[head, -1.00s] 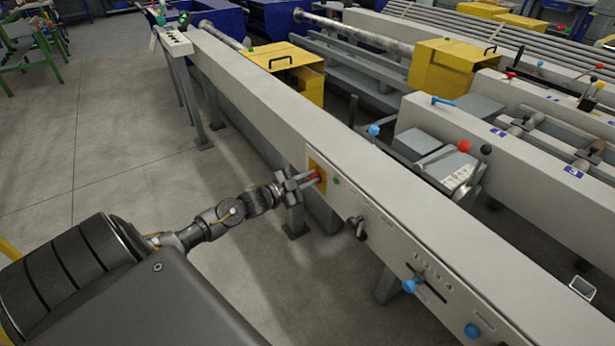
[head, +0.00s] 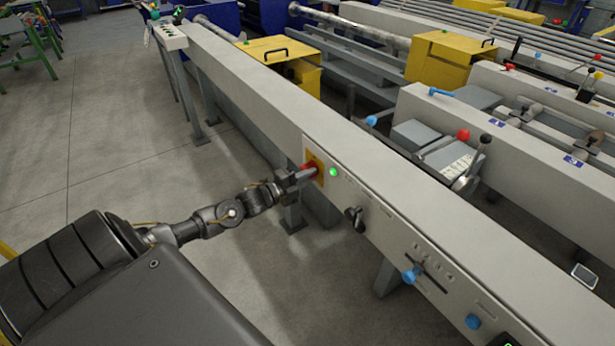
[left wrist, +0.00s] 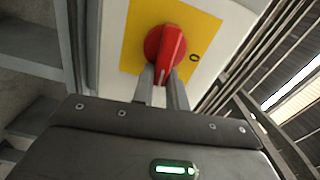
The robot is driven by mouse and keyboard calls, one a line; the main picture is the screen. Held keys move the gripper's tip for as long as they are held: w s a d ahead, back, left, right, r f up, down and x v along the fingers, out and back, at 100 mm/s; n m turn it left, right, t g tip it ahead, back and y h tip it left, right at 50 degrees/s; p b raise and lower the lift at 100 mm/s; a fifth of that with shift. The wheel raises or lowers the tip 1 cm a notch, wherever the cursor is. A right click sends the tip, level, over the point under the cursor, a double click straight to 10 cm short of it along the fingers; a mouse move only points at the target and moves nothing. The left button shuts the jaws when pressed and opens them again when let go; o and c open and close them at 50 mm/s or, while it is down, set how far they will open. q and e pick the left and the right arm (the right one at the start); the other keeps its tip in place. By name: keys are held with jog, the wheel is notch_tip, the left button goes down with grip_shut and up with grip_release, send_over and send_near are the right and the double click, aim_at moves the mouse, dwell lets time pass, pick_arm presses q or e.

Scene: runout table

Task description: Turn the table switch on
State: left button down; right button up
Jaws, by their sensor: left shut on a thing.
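The table switch is a red rotary knob (left wrist: 165,52) on a yellow plate (left wrist: 205,28), shown large in the left wrist view. In the head view the red knob (head: 311,170) sits on the yellow plate (head: 317,162) on the front face of the long grey table. My left gripper (head: 298,177) reaches it from the left and is shut on the knob; its two fingers (left wrist: 160,78) show at the knob's lower part. An "O" mark shows beside the knob. A green lamp (head: 333,172) just right of the plate is lit. My right gripper is not in view.
The grey table (head: 400,205) runs from back left to front right. Its face also carries a black knob (head: 355,215), a blue-knobbed slider (head: 410,276) and a blue button (head: 473,321). Yellow housings (head: 280,62) stand behind.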

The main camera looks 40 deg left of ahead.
pick_arm(q)
jog(key=shift+f+m, duration=0.2)
jog(key=shift+m, duration=0.4)
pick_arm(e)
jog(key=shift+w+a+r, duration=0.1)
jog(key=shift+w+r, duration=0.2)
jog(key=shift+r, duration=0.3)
pick_arm(q)
jog(key=c, duration=1.4)
grip_release()
jog(key=v, duration=1.1)
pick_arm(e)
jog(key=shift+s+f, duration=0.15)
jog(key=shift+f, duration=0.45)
